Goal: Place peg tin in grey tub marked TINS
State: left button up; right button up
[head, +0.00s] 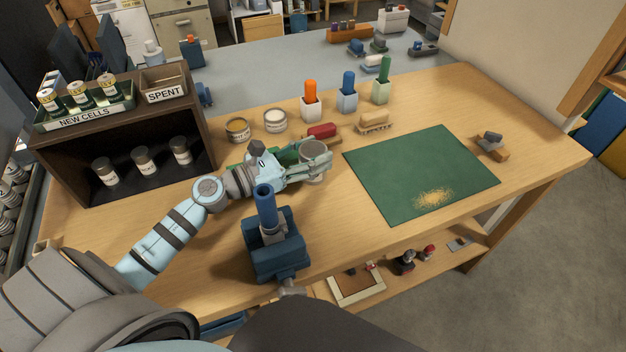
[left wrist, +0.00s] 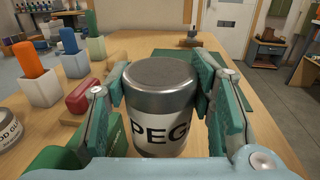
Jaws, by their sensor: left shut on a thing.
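The peg tin (left wrist: 160,100) is a silver-lidded can with a white label reading PEG in the left wrist view. It also shows in the head view (head: 314,165), over the middle of the wooden bench. My left gripper (left wrist: 160,88) is shut on the tin, with one green-padded finger on each side. In the head view my left gripper (head: 318,156) reaches in from the left, behind the blue vise. I cannot tell whether the tin's base touches the bench. No grey tub marked TINS can be made out in either view. My right gripper is not in view.
A blue vise (head: 277,250) stands near the bench's front edge. A dark shelf box (head: 60,165) with NEW CELLS and SPENT trays is at left. Two cans, brushes and coloured-handled holders line the back. A green mat (head: 420,165) with sawdust lies right.

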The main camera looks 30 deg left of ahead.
pick_arm(q)
notch_tip(320, 180, down, 5)
jog(key=shift+r+b, duration=0.15)
jog(key=shift+b, duration=0.75)
jog(key=shift+s, duration=0.15)
jog(key=o, duration=1)
jog(key=shift+f, duration=0.2)
jog(key=shift+o, duration=0.6)
jog(key=shift+r, duration=0.1)
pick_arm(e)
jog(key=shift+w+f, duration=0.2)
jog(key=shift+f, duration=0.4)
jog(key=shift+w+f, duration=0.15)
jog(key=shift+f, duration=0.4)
